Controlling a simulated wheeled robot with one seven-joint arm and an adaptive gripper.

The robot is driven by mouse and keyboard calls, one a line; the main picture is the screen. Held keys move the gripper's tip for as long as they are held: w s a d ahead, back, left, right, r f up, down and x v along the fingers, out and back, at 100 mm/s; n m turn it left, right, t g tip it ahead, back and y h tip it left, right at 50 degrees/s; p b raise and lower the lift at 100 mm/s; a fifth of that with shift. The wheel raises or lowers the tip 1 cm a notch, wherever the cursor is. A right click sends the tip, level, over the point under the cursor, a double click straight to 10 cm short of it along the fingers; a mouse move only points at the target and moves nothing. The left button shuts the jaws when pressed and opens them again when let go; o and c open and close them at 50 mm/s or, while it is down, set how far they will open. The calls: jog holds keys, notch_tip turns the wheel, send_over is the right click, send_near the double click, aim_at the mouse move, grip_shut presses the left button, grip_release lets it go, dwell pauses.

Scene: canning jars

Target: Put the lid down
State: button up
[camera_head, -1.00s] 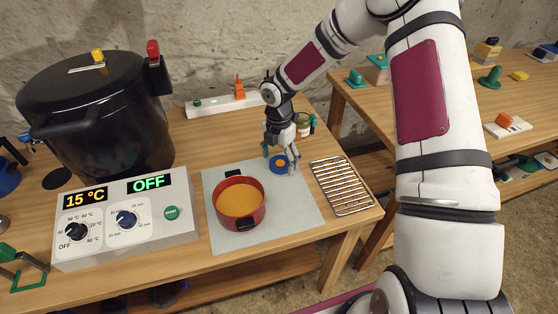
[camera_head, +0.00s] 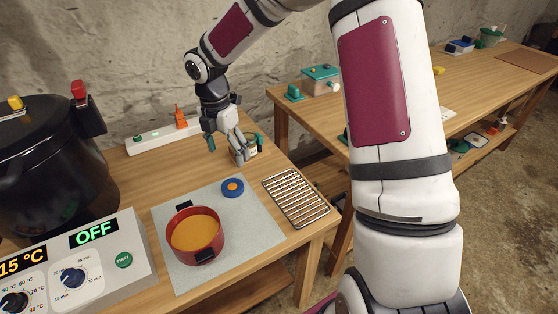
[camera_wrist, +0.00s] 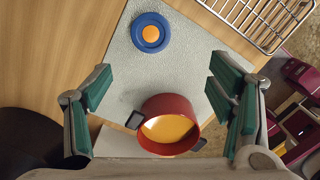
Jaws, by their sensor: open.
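The lid, a blue disc with an orange centre (camera_head: 232,188), lies flat on the grey mat (camera_head: 258,228), behind and right of the red pot. It also shows near the top of the wrist view (camera_wrist: 150,32). My gripper (camera_head: 229,152) is open and empty, raised behind the lid and apart from it. In the wrist view, the spread green-padded fingers of my gripper (camera_wrist: 160,90) have nothing between the pads. A jar (camera_head: 246,148) stands on the table by the gripper, partly hidden by a finger.
The red pot of orange liquid (camera_head: 194,238) stands on the mat. A wire rack (camera_head: 296,198) lies to the right. A black canner (camera_head: 50,165) and control box (camera_head: 85,270) are at left. A white power strip (camera_head: 160,137) lies along the back.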

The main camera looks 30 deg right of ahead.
jog(key=s+d+r+m+t+h, duration=0.2)
jog(key=s+r+m, duration=1.1)
jog(key=s+r, duration=0.3)
jog(key=s+a+r+m+t+y, duration=0.1)
jog(key=s+r+m+t+y, duration=0.1)
jog(key=s+m, duration=0.9)
jog(key=s+r, duration=0.1)
jog(key=s, duration=0.2)
jog(key=shift+s+a+t+y, duration=0.25)
jog(key=shift+s+t+y, duration=0.05)
jog(key=shift+s, duration=0.05)
